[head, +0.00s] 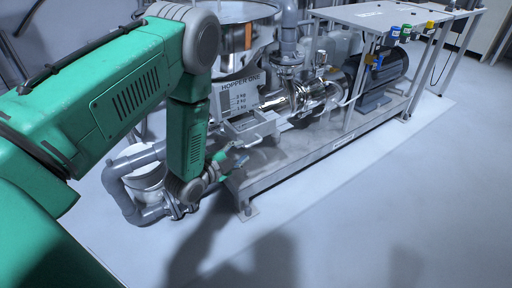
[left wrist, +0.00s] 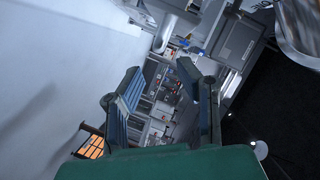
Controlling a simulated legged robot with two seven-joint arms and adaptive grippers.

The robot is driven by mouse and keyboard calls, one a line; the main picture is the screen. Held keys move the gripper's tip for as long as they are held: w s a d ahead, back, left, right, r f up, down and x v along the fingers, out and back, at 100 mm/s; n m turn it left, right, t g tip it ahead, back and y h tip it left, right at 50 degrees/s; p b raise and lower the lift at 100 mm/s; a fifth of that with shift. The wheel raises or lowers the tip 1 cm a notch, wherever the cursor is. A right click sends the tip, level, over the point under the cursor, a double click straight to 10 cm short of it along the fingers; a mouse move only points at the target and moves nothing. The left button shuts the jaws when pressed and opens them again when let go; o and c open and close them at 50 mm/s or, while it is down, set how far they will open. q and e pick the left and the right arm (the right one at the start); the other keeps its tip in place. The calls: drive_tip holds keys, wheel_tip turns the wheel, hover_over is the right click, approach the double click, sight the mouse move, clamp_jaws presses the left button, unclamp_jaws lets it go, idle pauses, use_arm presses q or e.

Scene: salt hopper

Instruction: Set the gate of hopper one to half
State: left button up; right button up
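Hopper one is the round steel vessel (head: 246,12) at the top of the head view, partly hidden by my left arm. A sign (head: 240,94) below it reads HOPPER ONE, with kg marks. A pale frame-like part (head: 252,128) sits under the sign; I cannot tell whether it is the gate, nor its setting. My left gripper (head: 236,160) is low in front of this part, pointing right, with no visible contact. In the left wrist view its two ribbed fingers (left wrist: 160,90) stand apart with nothing held between them. My right gripper is not in view.
A steel-framed skid (head: 300,158) carries a shiny pump (head: 310,92) and a dark motor (head: 384,72). Grey piping (head: 122,190) and a white bucket (head: 150,180) stand at the lower left. Coloured containers (head: 394,34) are on the upper shelf. The floor at right is clear.

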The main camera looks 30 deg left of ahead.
sight(254, 144)
use_arm(q)
drive_tip(key=b+x, duration=0.1)
drive_tip(key=x, duration=0.5)
drive_tip(key=shift+w+a+f+b, duration=0.1)
drive_tip(key=shift+w+f+b, duration=0.05)
drive_tip(key=shift+f+b, duration=0.2)
drive_tip(key=shift+w+d+r, duration=0.1)
drive_tip(key=shift+w+d, duration=0.2)
drive_tip(key=shift+w, duration=0.4)
drive_tip(key=shift+a, duration=0.25)
clamp_jaws()
